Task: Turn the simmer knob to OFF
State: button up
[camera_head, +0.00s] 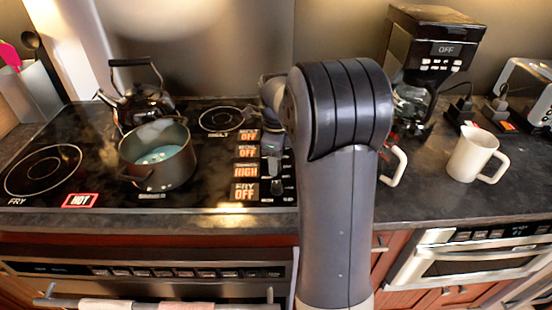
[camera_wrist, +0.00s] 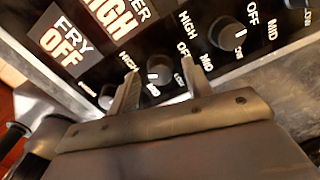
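The simmer knob (camera_wrist: 159,72) is a small dark round knob with a white mark, on the black control strip. In the wrist view it shows between the two fingers of my gripper (camera_wrist: 160,83). The fingers are apart, with a gap on each side of the knob; whether either touches it I cannot tell. The simmer display (camera_wrist: 118,14) reads HIGH in lit letters; it also shows in the head view (camera_head: 247,171). In the head view my gripper (camera_head: 272,165) is small and points down over the control strip, partly hidden by my arm.
The fry knob (camera_wrist: 107,97) and another knob (camera_wrist: 228,33) sit on either side. The fry display (camera_wrist: 62,45) reads OFF. A pot (camera_head: 157,155) and a kettle (camera_head: 142,104) stand on the cooktop to the left. A white mug (camera_head: 470,155) and coffee maker (camera_head: 435,45) stand to the right.

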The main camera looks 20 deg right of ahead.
jog(key=c, duration=0.9)
jog(key=shift+c, duration=0.2)
